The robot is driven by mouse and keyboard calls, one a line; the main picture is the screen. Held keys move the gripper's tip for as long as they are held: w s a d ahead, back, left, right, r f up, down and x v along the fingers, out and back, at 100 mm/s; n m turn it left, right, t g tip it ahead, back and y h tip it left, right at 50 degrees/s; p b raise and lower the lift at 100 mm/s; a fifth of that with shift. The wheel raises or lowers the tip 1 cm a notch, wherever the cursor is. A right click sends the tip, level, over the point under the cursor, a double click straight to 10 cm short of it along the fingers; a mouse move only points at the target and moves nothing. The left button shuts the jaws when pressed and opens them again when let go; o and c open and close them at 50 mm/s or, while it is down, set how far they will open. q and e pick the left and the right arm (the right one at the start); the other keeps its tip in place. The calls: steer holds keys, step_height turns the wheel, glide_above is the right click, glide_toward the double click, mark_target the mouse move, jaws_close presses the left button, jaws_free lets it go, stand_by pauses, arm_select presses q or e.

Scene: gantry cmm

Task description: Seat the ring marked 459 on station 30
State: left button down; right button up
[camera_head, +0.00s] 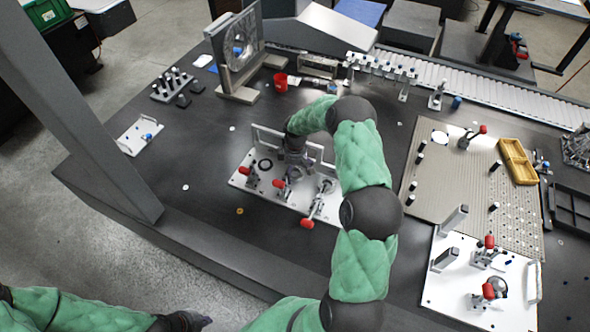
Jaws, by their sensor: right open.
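A white fixture plate (240,181) with red-handled toggle clamps (281,185) lies mid-table. A black ring (265,164) lies on its left part, and a grey round part (296,173) shows near its middle. A small brass-coloured ring (240,211) lies on the dark table in front of the plate. No number is readable, so I cannot tell which ring is 459 or which place is station 30. My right gripper (295,160) points down over the plate's middle, open; its fingertips are hard to make out. My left gripper (195,321) is low at the bottom left, away from the plate.
A second white plate (450,295) with red-handled clamps lies at lower right, beside a perforated beige board (440,190) with a yellow tray (517,162). A red cup (281,82) and a grey upright frame (240,50) stand behind. The table's front left is mostly clear.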

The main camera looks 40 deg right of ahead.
mark_target(295, 174)
step_height(295, 174, up, 8)
stand_by(0.6)
